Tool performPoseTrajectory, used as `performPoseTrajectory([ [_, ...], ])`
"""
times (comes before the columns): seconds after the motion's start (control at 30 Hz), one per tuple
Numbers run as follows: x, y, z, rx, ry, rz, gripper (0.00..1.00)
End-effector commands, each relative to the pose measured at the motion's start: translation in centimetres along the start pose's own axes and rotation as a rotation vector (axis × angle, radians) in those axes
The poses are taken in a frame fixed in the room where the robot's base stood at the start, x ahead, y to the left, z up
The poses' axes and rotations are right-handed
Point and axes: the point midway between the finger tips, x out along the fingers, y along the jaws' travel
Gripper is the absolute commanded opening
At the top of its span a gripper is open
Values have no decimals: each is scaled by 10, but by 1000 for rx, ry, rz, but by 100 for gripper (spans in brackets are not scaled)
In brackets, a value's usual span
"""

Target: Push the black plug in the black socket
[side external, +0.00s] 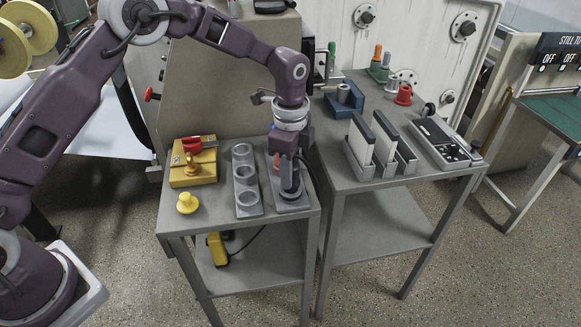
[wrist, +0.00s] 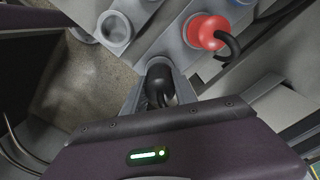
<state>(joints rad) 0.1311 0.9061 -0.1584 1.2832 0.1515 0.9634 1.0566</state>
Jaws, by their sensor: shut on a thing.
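The black plug (wrist: 158,88) is between my gripper's fingers (wrist: 160,72) in the wrist view, with its cord curving toward the palm. In the side view my gripper (side external: 290,172) points straight down over the near end of a grey strip (side external: 293,207). It is shut on the black plug (side external: 290,188), which is low at that end of the strip. A red plug (wrist: 208,32) with a black cord sits in the strip beside it. A grey block with empty round sockets (side external: 248,208) lies to the left. My fingers hide the plug's lower end, so I cannot tell how deep it sits.
A yellow box (side external: 193,172) and a yellow knob (side external: 187,203) stand on the left of the same table. The right table holds upright white panels (side external: 385,138), a blue block (side external: 345,100) and a black and grey device (side external: 445,143). A yellow device (side external: 217,248) is on the lower shelf.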

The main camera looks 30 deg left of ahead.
Motion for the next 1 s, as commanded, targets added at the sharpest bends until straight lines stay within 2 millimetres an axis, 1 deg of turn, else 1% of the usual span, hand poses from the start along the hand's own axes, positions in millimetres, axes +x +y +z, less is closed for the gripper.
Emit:
performPoseTrajectory([
  [0.6,15,0,0,0,0,0,0],
  [0.87,16,0,0,0,0,0,0],
  [0.9,16,0,0,0,0,0,39],
  [0.97,16,0,0,0,0,0,51],
  [1.0,16,0,0,0,0,0,59],
])
